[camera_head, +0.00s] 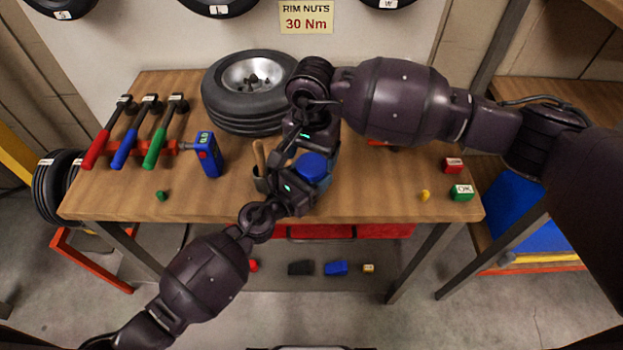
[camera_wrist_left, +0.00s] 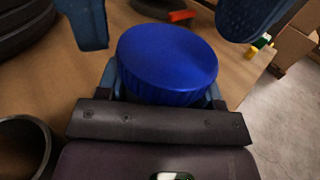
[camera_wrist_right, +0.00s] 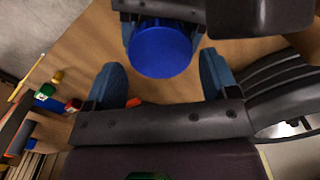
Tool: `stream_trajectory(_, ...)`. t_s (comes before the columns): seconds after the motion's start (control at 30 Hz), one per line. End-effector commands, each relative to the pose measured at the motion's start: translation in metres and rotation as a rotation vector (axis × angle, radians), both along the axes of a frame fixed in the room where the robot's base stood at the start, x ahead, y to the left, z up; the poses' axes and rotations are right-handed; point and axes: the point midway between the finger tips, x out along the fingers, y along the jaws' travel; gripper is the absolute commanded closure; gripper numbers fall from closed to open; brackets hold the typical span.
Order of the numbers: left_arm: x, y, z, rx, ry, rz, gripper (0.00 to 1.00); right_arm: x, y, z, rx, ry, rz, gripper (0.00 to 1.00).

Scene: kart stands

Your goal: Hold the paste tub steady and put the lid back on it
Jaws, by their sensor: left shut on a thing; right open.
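The blue ribbed lid (camera_head: 312,167) sits level over the paste tub, near the front middle of the bench; it also shows in the left wrist view (camera_wrist_left: 168,60) and the right wrist view (camera_wrist_right: 162,50). The tub's body is mostly hidden by the lid and my left gripper. My left gripper (camera_head: 306,186) is shut around the tub just below the lid. My right gripper (camera_wrist_right: 162,85) is open and empty beside the lid; its two fingers are spread and look apart from it. Whether the lid is fully seated I cannot tell.
A dark cup with a wooden handle (camera_head: 262,180) stands just left of the tub. A wheel (camera_head: 250,95) lies behind. A blue tool (camera_head: 208,155) and coloured-handle hammers (camera_head: 128,145) are at left. Small red and green blocks (camera_head: 461,192) lie at the right. The front edge is close.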

Motion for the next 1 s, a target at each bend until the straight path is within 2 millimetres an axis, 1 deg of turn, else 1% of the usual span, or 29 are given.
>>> stream_trajectory(0.1, 0.000, 0.000, 0.000, 0.001, 0.001, 0.000, 1.00, 0.000, 0.000, -0.013, 0.000, 0.002, -0.001, 0.20)
stream_trajectory(0.2, 0.000, 0.000, 0.000, 0.001, 0.001, 0.000, 1.00, 0.000, 0.000, -0.020, -0.001, 0.001, 0.000, 0.20)
stream_trajectory(0.37, 0.000, 0.000, 0.000, 0.001, 0.001, 0.000, 1.00, 0.000, 0.000, -0.024, 0.000, 0.000, 0.001, 0.20)
stream_trajectory(0.6, 0.000, 0.000, 0.000, 0.001, 0.001, 0.000, 1.00, 0.000, 0.000, -0.024, 0.000, 0.000, 0.001, 0.20)
stream_trajectory(0.77, 0.000, 0.000, 0.000, 0.001, 0.001, 0.000, 1.00, 0.000, 0.000, -0.024, 0.000, 0.000, 0.001, 0.45)
stream_trajectory(0.8, 0.000, 0.000, 0.000, 0.001, 0.001, 0.000, 1.00, 0.000, 0.000, -0.024, 0.000, 0.000, 0.000, 0.51)
stream_trajectory(0.87, 0.000, 0.000, 0.000, 0.001, 0.001, 0.000, 1.00, 0.000, 0.000, -0.024, 0.000, 0.000, 0.000, 0.59)
stream_trajectory(1.0, 0.000, 0.000, 0.000, 0.001, 0.001, 0.000, 1.00, 0.000, 0.000, -0.024, 0.000, 0.000, -0.011, 0.59)
